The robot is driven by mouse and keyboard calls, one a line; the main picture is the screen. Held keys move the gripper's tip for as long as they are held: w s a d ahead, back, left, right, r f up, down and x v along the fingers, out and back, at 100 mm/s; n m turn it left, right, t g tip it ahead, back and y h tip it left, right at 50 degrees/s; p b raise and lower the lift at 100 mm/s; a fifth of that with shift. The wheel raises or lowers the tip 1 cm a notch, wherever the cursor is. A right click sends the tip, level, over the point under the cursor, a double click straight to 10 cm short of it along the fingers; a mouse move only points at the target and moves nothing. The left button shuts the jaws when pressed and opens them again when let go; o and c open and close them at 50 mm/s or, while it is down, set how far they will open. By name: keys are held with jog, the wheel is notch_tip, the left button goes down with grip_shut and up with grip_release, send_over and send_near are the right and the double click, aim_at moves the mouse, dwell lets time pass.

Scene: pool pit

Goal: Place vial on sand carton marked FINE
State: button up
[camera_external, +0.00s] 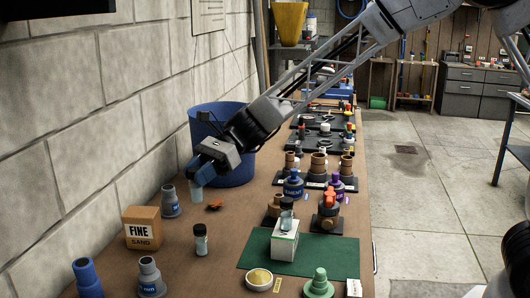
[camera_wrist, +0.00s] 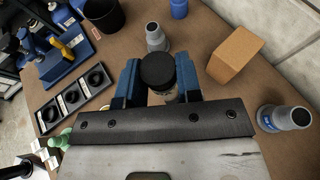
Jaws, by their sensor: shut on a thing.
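My gripper (camera_external: 198,174) is shut on a vial (camera_external: 196,191) and holds it above the table, left of the blue bin. In the wrist view the vial's black cap (camera_wrist: 158,69) sits between the blue fingers; most of its body is hidden. The sand carton marked FINE (camera_external: 142,229) stands on the table, nearer the camera and left of my gripper. The brown carton (camera_wrist: 236,54) also shows at upper right in the wrist view, its label hidden. The carton's top is bare.
Another black-capped vial (camera_external: 201,240) stands on the table right of the FINE carton. Grey fittings (camera_external: 171,202) (camera_external: 151,277) stand behind and in front of it. A white carton (camera_external: 285,241) with a vial (camera_external: 287,221) on top stands on a green mat (camera_external: 334,259). A blue bin (camera_external: 235,168) stands behind.

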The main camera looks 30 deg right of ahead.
jog(key=shift+a, duration=0.1)
dwell(0.3)
send_over(143, 210)
jog(key=shift+s+f, duration=0.1)
jog(key=shift+f, duration=0.65)
dwell(0.4)
jog(key=shift+f, duration=1.75)
jog(key=shift+f, duration=0.1)
jog(key=o, duration=0.9)
